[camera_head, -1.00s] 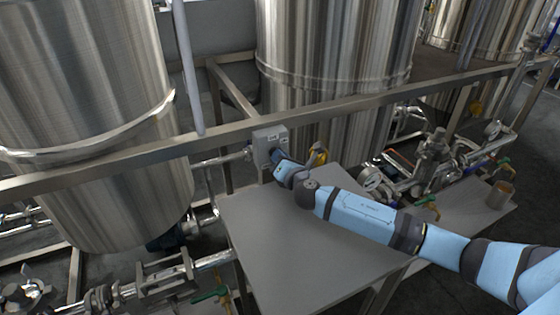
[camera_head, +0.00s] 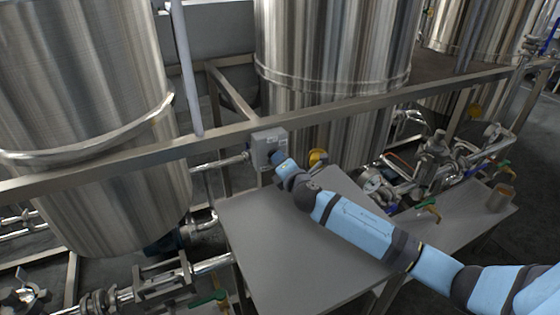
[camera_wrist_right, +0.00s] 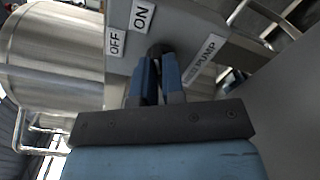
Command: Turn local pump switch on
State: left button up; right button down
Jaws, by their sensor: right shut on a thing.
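The local pump switch box (camera_head: 268,146) is a small grey box fixed on the steel frame rail, in the middle of the head view. In the right wrist view its grey face (camera_wrist_right: 183,28) carries OFF, ON and PUMP labels. My right gripper (camera_head: 276,157) is at the front of the box. In the right wrist view my right gripper (camera_wrist_right: 158,62) is shut on the dark switch knob (camera_wrist_right: 158,49), which is mostly hidden between the fingers. The knob's exact angle cannot be told. My left gripper is not in view.
A bare grey table (camera_head: 290,255) lies below the box and under my right arm. Large steel tanks (camera_head: 335,60) stand behind the frame rail (camera_head: 350,107).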

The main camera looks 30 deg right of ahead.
jog(key=c, duration=1.2)
grip_release()
jog(key=s, duration=1.3)
jog(key=shift+s+a, duration=0.3)
jog(key=shift+a, duration=0.1)
jog(key=shift+s, duration=0.1)
jog(key=shift+f, duration=0.1)
